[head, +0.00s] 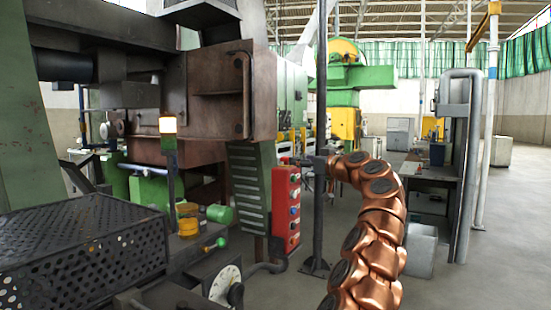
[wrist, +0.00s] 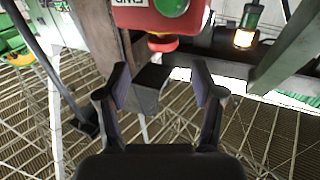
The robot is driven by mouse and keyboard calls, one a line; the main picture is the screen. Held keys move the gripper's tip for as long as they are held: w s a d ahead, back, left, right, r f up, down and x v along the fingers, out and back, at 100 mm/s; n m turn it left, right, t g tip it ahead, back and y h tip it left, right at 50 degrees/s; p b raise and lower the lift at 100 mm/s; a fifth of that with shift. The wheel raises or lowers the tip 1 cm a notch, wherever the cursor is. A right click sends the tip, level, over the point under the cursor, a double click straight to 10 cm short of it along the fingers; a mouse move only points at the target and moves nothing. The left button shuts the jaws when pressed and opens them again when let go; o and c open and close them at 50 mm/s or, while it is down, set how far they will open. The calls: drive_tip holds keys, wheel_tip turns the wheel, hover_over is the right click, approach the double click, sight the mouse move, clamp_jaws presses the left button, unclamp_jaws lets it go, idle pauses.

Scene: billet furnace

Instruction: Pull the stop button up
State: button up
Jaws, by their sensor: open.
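A red control box (head: 292,210) with a column of coloured buttons stands upright left of my arm in the head view. In the wrist view, its end (wrist: 145,17) shows at the top, with a green button and part of a label. A round red button (wrist: 163,42), which looks like the stop button, sticks out from that end. My gripper (wrist: 161,78) is open and empty, one finger on each side of the button's line. The button appears just beyond the fingertips, apart from both. In the head view my gripper (head: 309,161) is small and dark beside the box's top.
A dark post (head: 321,110) stands close behind my gripper. A brown furnace housing (head: 215,95) and green ribbed panel (head: 249,185) are left of the box. Open floor (head: 490,240) lies right.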

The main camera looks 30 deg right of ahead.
sight(286, 158)
drive_tip(key=w+p, duration=0.1)
drive_tip(key=w, duration=0.2)
drive_tip(key=w+a+p, duration=0.1)
drive_tip(key=w+p, duration=0.1)
drive_tip(key=shift+w+a, duration=0.15)
drive_tip(key=shift+w, duration=0.25)
drive_tip(key=shift+w+a+r+p, duration=0.1)
drive_tip(key=shift+w+p, duration=0.4)
drive_tip(key=shift+w, duration=0.6)
clamp_jaws()
